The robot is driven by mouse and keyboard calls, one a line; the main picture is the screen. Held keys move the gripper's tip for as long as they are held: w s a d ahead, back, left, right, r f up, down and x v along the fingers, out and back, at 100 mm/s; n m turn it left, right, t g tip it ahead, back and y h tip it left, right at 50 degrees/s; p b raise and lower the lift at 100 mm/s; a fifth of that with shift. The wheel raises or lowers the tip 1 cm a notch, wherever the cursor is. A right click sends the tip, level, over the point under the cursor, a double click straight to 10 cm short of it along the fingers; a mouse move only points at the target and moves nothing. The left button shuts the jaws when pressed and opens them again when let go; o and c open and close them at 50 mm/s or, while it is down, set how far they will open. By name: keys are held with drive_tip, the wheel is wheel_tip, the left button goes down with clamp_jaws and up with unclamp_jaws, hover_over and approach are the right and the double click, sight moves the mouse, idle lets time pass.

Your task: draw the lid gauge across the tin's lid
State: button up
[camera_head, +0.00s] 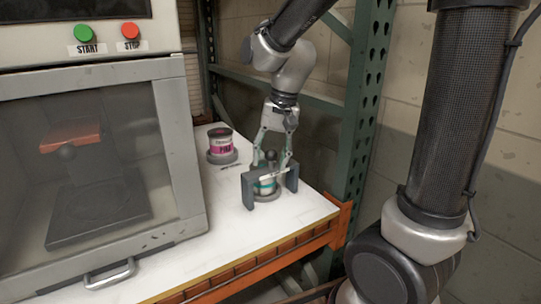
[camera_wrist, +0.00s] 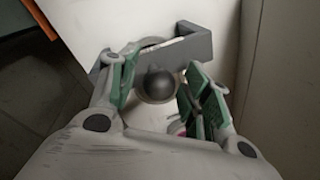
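The lid gauge is a dark grey bridge-shaped piece (camera_head: 248,190) that straddles a tin with a teal label (camera_head: 265,187) on the white shelf. The gauge's grey body also shows in the wrist view (camera_wrist: 197,45), with a pale strip along it. A dark round knob (camera_head: 271,155) rises above the tin; it also shows in the wrist view (camera_wrist: 162,84). My gripper (camera_head: 272,158) points down over the tin with one finger on each side of the knob. In the wrist view my gripper (camera_wrist: 157,88) looks open, with gaps beside the knob. The tin's lid is mostly hidden.
A second tin with a pink label (camera_head: 221,144) sits in a grey ring behind and left. A machine with a clear door (camera_head: 95,170) and green and red buttons stands at left. A green rack post (camera_head: 362,100) rises close at right. The shelf front is clear.

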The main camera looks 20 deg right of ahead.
wheel_tip(320, 180, up, 12)
drive_tip(key=d, duration=0.2)
drive_tip(key=shift+s, duration=0.45)
drive_tip(key=shift+f, duration=0.1)
idle(0.3)
drive_tip(key=s+d+f+n+t+h, duration=0.2)
drive_tip(key=s+d+f+n+t, duration=0.1)
drive_tip(key=s+d, duration=0.8)
drive_tip(key=s+f+n, duration=0.1)
drive_tip(key=s+f, duration=0.1)
drive_tip(key=s, duration=0.2)
drive_tip(key=shift+d+f+t, duration=0.2)
drive_tip(key=shift+t, duration=0.1)
drive_tip(key=shift+s, duration=0.1)
idle(1.0)
